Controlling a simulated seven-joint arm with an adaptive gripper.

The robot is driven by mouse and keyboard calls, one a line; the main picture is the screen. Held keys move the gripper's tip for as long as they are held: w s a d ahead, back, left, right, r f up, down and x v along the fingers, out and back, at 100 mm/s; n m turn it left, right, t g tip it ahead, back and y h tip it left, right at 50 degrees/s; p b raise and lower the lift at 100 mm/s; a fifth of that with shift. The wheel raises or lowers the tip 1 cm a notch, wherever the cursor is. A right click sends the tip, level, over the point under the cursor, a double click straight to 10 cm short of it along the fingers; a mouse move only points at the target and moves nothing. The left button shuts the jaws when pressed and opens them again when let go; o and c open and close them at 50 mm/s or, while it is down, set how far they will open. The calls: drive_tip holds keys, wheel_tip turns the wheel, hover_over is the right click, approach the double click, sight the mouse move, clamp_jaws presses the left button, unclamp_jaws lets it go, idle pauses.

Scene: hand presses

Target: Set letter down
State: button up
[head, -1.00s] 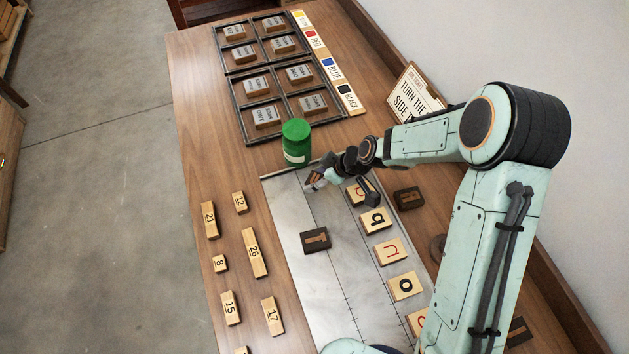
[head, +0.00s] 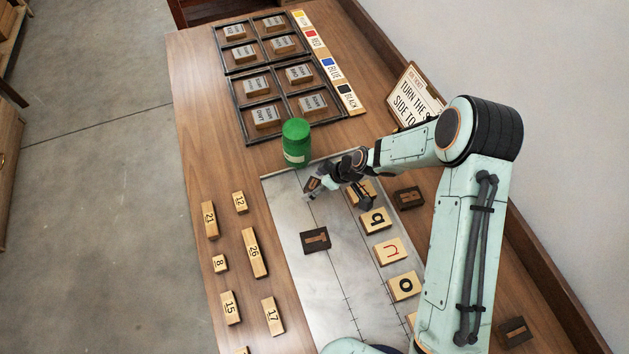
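My gripper (head: 318,190) is over the far end of the grey metal plate (head: 335,290). A brown letter block (head: 314,184) is at its fingertips, and the fingers appear closed on it. I cannot tell whether the block touches the plate. A dark letter block (head: 315,240) lies on the plate, nearer than my gripper. Pale letter blocks stand in a row along the plate's right side, among them a "q" block (head: 376,221), an "n"-like block (head: 390,250) and an "o" block (head: 404,286). Another pale block behind the gripper is partly hidden.
A green jar (head: 296,145) stands just beyond the plate. Dark frames (head: 247,143) with several blocks lie at the back. Numbered wooden blocks (head: 254,252) lie left of the plate. Dark blocks lie on the right (head: 408,198). A sign (head: 413,95) leans at the back right.

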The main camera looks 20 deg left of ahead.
drive_tip(key=shift+r, duration=0.15)
drive_tip(key=s+d+r+m+h, duration=0.2)
drive_tip(key=s+d+r+m, duration=0.1)
drive_tip(key=d+r, duration=0.65)
drive_tip(key=s+d+r+m+h, duration=0.2)
drive_tip(key=s+d+r+m, duration=0.15)
drive_tip(key=d+r, duration=0.55)
drive_tip(key=s+d+r+m+h, duration=0.1)
drive_tip(key=s+d+r+m, duration=0.1)
drive_tip(key=s+m, duration=0.3)
drive_tip(key=s+d+r+m, duration=0.3)
drive_tip(key=s+d+m, duration=0.2)
drive_tip(key=s, duration=0.4)
drive_tip(key=shift+s+d+r+h, duration=0.2)
drive_tip(key=shift+s+h, duration=0.1)
drive_tip(key=shift+h, duration=0.1)
